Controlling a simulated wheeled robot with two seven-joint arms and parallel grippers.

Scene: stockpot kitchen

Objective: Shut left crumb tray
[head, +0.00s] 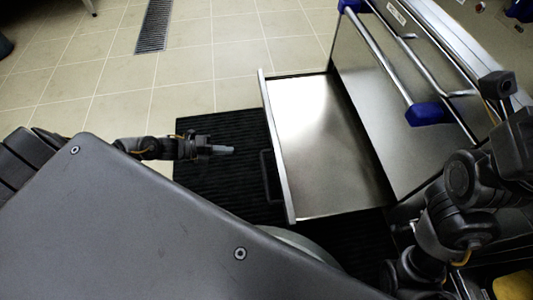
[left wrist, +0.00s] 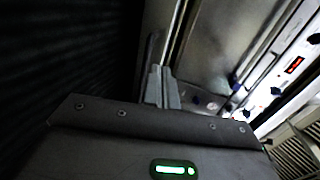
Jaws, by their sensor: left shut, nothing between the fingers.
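The crumb tray (head: 325,150) is a shallow bare metal drawer, pulled well out of the steel appliance (head: 385,120) in the head view. A dark bar handle (head: 266,176) stands on its front edge, facing my left arm. My left gripper (head: 230,150) is shut and empty. It is left of the tray front, a short gap from the handle and not touching it. In the left wrist view the closed fingers (left wrist: 160,88) point toward metal surfaces, with the handle (left wrist: 150,48) close beyond. My right arm shows at the right, but I cannot make out its gripper.
A black ribbed mat (head: 215,180) lies on the tiled floor under the tray front. A rail with blue end pieces (head: 428,114) runs along the appliance above the tray. A floor drain (head: 154,28) lies at the back.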

